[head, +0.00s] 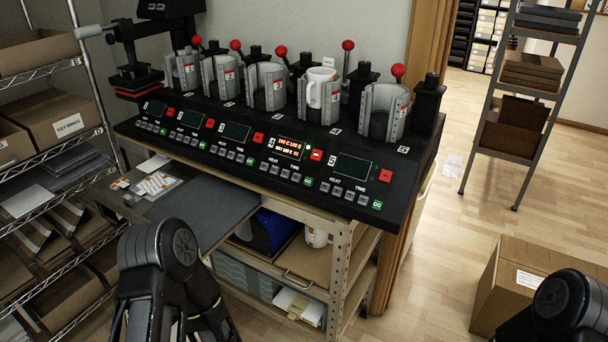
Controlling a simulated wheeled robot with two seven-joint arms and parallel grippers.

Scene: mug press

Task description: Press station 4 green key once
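The press station 4 is the fourth from the left on the black multi-press machine (230,120). A white mug (318,92) sits in its grey clamp (306,100), and its red-ball lever (348,45) stands up. Its display (286,147) is lit with red and yellow text, beside a red switch (316,155) and a small green light. The station 4 green key (308,182) is at the right end of its key row, small and uncovered. My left arm shows at the bottom left and my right arm at the bottom right corner, both apart from the machine. Neither gripper's fingers show.
Station 5's green key (377,205) is further right on the same front edge. The other displays look dark. A cart (345,240) supports the machine, a dark mat (205,200) lies in front at left, and a cardboard box (520,275) stands on the floor at right.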

